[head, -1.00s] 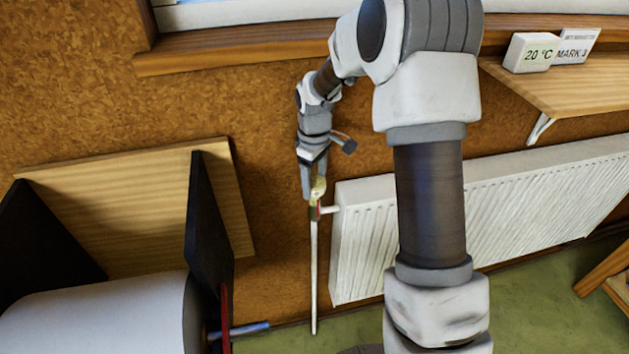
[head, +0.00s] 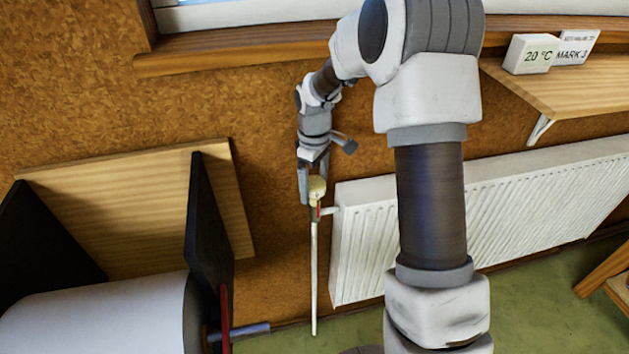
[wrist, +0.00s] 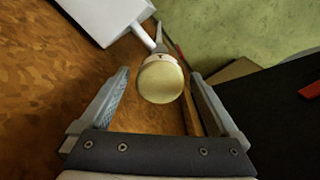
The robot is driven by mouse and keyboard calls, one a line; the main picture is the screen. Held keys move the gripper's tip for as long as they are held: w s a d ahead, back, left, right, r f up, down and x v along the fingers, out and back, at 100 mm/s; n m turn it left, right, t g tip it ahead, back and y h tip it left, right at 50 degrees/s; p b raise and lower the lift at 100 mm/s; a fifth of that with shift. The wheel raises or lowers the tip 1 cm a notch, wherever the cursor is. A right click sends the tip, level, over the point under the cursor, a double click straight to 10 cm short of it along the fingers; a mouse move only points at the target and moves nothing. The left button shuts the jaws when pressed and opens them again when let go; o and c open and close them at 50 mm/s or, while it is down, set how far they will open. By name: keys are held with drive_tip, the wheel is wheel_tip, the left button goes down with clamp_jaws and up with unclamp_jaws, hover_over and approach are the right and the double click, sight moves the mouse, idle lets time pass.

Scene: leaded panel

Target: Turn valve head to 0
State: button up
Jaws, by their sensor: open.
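The valve head (head: 317,186) is a cream-yellow round knob on the pipe at the radiator's left end. It also shows in the wrist view (wrist: 160,82), end on, with a small red mark on the pale collar behind it. My gripper (head: 312,194) is open around or just short of the knob. In the wrist view its two fingers (wrist: 158,85) stand on either side of the knob, with a gap on both sides. No number on the valve head is readable.
The white radiator (head: 480,215) stands right of the valve, and a thin white pipe (head: 314,285) runs down to the floor. A wooden board with black panels (head: 208,215) stands to the left. A shelf (head: 575,85) carries a "20 °C" block and a "MARK 3" card.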

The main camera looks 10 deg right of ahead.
sight(314, 182)
drive_tip(key=shift+r, duration=0.1)
wheel_tip(314, 182, up, 17)
idle(0.4)
drive_tip(key=shift+r, duration=0.15)
